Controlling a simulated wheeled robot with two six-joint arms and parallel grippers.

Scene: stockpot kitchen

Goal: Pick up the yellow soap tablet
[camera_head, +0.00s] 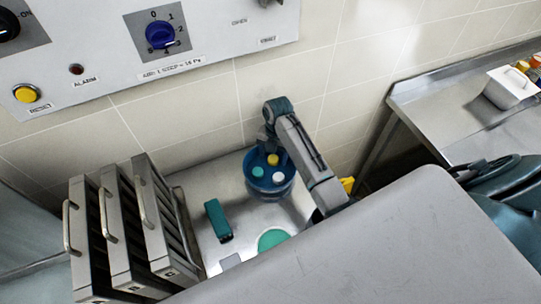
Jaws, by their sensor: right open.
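The yellow soap tablet (273,159) lies in a round blue tub (272,188), near the tub's far side. A teal tablet (257,171) and a white tablet (278,177) lie in the same tub, nearer to me. My right gripper (268,143) is open above the tub's far edge, close to the yellow tablet. I cannot tell whether it touches the tablet, and its fingers are small and partly hidden by its own arm. My left gripper is not in view.
The tub stands on a steel surface (195,182) against the tiled wall. A green box (217,220) and a teal disc (272,239) are near it. Upright metal panels with handles (108,215) stand at the left. A large grey surface (400,255) fills the near right. A control panel hangs above.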

